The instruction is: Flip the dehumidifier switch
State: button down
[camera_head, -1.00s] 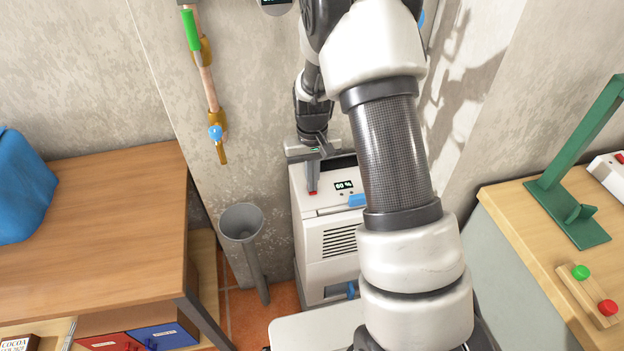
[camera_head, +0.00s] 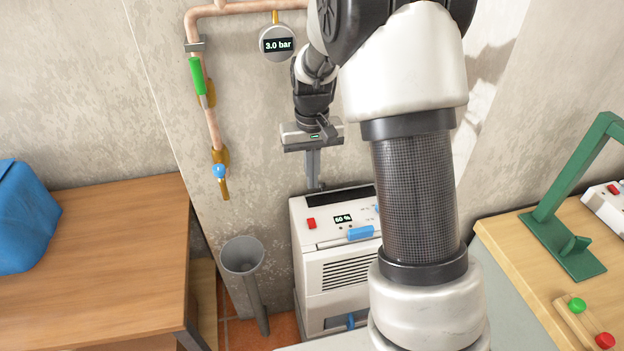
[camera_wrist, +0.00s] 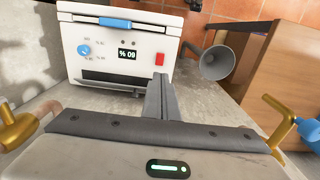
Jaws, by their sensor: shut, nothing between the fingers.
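The dehumidifier (camera_head: 335,265) is a white box on the floor against the wall. Its top panel carries a red switch (camera_head: 311,224), a small display reading 60 % (camera_head: 343,218) and a blue handle (camera_head: 361,232). In the wrist view the red switch (camera_wrist: 159,59) sits right of the display, with a blue dial (camera_wrist: 84,50) at the left. My gripper (camera_head: 314,186) is shut and empty. It points down above the back edge of the dehumidifier, behind the red switch and apart from it. The wrist view shows the closed fingers (camera_wrist: 161,98) short of the panel.
A grey funnel pipe (camera_head: 243,256) stands left of the dehumidifier. A copper pipe with a green-handled valve (camera_head: 197,77) and a 3.0 bar gauge (camera_head: 278,43) runs on the wall. A wooden table (camera_head: 110,260) is at left, a workbench (camera_head: 520,275) at right.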

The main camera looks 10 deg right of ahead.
aim_at(311, 219)
jog(key=m+b, duration=0.2)
jog(key=m, duration=0.4)
jog(key=m+b, duration=0.2)
jog(key=m, duration=0.4)
jog(key=w+m+b, duration=0.1)
jog(key=m+b, duration=0.1)
jog(key=m, duration=0.4)
jog(key=shift+w+r+b, duration=0.1)
jog(key=shift+b, duration=0.2)
notch_tip(311, 219, down, 14)
jog(key=b, duration=0.2)
jog(key=shift+w+b, duration=0.1)
jog(key=shift+b, duration=0.25)
